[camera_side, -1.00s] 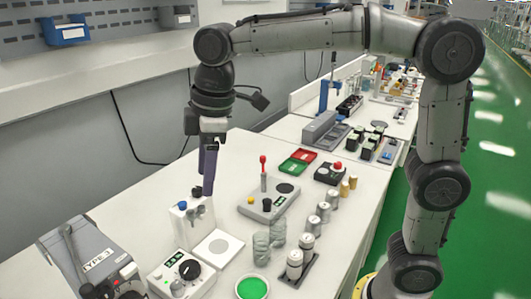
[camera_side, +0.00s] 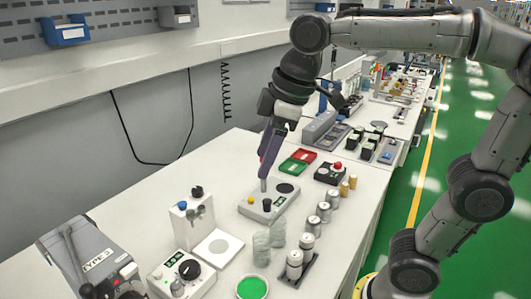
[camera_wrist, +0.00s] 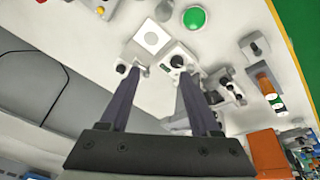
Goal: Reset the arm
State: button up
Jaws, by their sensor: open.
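My gripper (camera_side: 264,172) hangs from the wrist, its dark fingers slanting down over the grey control box (camera_side: 270,205). In the side view the fingertips overlap the upper part of the box's lever, so its red knob is hidden. I cannot tell whether they touch it.
A white dispenser (camera_side: 185,226), a dial device (camera_side: 184,276) and clear beakers (camera_side: 261,249) stand left and in front. Silver canisters (camera_side: 307,245) line the right. Red (camera_side: 304,156) and green trays (camera_side: 294,166) lie behind. The table's left back (camera_side: 150,190) is clear.

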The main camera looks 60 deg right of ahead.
jog(key=s+d+f+m+t, duration=0.1)
jog(key=s+d+f+m, duration=0.1)
jog(key=s, duration=0.4)
jog(key=s+d+f+m, duration=0.3)
jog(key=s+f+m, duration=0.2)
jog(key=s+f, duration=0.1)
jog(key=shift+s+d+f+t+h, duration=0.15)
jog(key=shift+s+f+t+h, duration=0.2)
jog(key=shift+f, duration=0.2)
jog(key=shift+w, duration=0.1)
dwell(0.3)
dwell(4.3)
